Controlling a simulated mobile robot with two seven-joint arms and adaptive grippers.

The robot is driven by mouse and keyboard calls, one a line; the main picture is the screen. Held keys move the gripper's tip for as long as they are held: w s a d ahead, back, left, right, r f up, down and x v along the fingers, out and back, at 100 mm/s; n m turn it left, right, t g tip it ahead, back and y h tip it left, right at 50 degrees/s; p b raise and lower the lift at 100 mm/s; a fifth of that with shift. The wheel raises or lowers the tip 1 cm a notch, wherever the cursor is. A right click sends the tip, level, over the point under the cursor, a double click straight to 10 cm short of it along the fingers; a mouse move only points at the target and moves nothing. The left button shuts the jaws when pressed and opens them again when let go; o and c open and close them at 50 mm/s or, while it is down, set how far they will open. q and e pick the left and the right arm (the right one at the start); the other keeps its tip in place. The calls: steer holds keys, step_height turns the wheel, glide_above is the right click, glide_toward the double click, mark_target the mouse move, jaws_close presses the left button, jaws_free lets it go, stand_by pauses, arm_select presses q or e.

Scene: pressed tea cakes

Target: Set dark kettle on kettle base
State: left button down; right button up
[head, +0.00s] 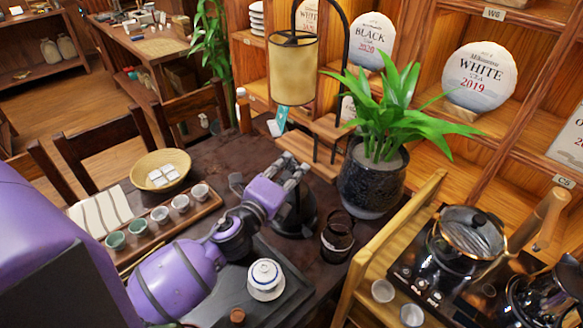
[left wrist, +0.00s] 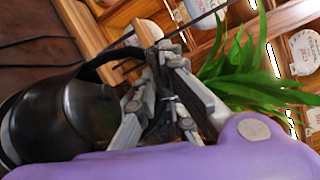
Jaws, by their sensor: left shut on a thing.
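The dark kettle (head: 297,216) is at the middle of the dark table in the head view, partly hidden by my left gripper (head: 288,172). In the left wrist view the kettle's round dark body (left wrist: 75,115) fills the left side, and its arched handle runs to the fingers. My left gripper (left wrist: 170,95) is shut on that handle. I cannot tell whether the kettle touches the table. A black hob panel (head: 404,270) on the right carries a glass pot (head: 466,240); I cannot tell whether this is the kettle base. My right gripper is not in view.
A potted plant (head: 372,180) and a lamp (head: 296,70) stand behind the kettle. A dark openwork holder (head: 337,238) is close on its right, beside a wooden rail (head: 400,235). A white lidded bowl (head: 265,280) and a row of cups (head: 160,215) are nearer and left.

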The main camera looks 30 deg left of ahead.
arm_select(q)
steer(key=shift+r, duration=0.25)
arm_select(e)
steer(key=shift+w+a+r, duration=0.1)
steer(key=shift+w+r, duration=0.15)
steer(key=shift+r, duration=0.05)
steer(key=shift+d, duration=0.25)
arm_select(q)
steer(key=shift+f, duration=0.2)
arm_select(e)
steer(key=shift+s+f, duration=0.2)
arm_select(q)
steer(key=shift+f, duration=0.4)
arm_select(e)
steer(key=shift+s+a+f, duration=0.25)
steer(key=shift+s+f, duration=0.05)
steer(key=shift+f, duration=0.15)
arm_select(q)
steer(key=shift+d+f+b, duration=0.1)
steer(key=shift+f+b, duration=0.2)
steer(key=shift+b, duration=0.05)
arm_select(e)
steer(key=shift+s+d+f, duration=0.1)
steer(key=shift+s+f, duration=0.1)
